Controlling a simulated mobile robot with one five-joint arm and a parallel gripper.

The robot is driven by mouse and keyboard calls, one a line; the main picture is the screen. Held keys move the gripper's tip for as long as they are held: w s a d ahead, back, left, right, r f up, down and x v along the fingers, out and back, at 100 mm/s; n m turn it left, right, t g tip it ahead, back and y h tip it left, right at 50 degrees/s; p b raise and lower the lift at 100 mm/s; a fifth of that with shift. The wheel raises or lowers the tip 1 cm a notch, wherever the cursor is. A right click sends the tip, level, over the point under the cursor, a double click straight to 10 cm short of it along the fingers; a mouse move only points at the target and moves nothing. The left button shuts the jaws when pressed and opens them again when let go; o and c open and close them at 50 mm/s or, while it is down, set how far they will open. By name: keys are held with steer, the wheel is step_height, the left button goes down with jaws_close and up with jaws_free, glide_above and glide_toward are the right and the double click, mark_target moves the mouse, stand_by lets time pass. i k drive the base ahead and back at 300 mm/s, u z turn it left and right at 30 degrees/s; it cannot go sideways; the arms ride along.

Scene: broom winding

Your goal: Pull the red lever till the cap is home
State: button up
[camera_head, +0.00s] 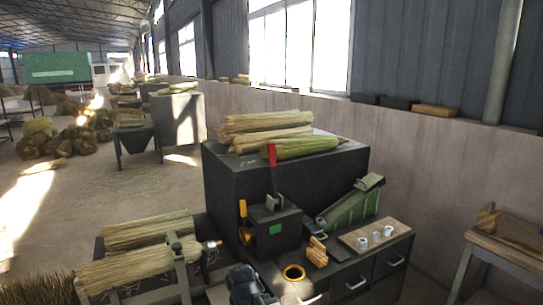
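The red lever (271,156) stands nearly upright on top of a dark machine block (272,228) with a green patch on its front. The block sits at the front of a dark cabinet. Three small whitish metal caps (376,237) stand on a board to the right of the block. A metal piece (211,245) shows by the end of a straw bundle at the left; I cannot tell whether it is a cap. My gripper (247,286) appears dark at the bottom edge, below and in front of the block, apart from the lever. Its fingers are not clear.
Straw bundles (268,128) lie on the cabinet top behind the lever. More bundles (140,265) lie on a rack at the left. Floor is open at left.

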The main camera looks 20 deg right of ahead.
mark_target(270, 146)
steer(key=k, duration=1.2)
steer(key=u, duration=0.4)
steer(key=i, duration=1.85)
steer(key=z, duration=0.05)
